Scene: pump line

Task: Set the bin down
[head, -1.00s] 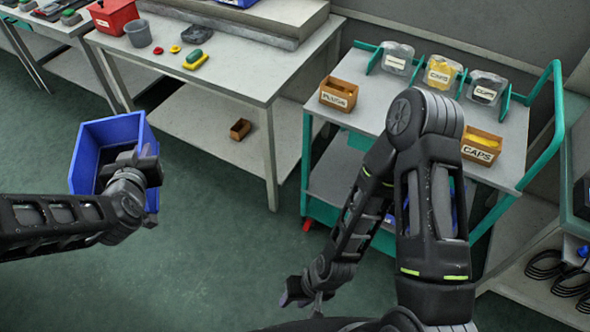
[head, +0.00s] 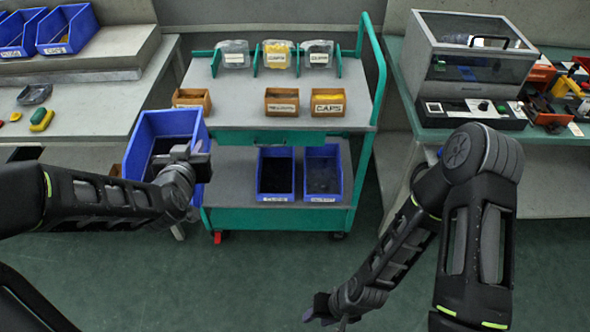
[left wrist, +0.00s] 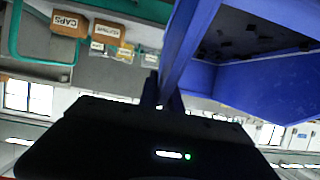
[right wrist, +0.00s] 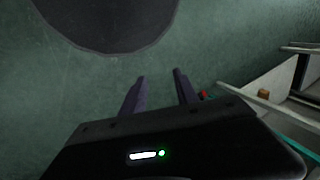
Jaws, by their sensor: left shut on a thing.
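A blue bin (head: 140,140) hangs in the air at the end of my left arm, left of the teal cart in the head view. My left gripper (head: 188,160) is shut on its near wall. In the left wrist view the fingers (left wrist: 162,95) pinch the wall of the blue bin (left wrist: 270,90), and small dark pieces show inside it. My right gripper (head: 318,308) hangs low over the floor on the right. In the right wrist view its fingers (right wrist: 160,92) stand apart with nothing between them.
The teal cart (head: 290,223) has boxes and pouches on top and two blue bins (head: 276,174) on its lower shelf, with a little bare shelf left of them. A grey bench (head: 95,100) stands left; a bench with a machine (head: 470,70) stands right.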

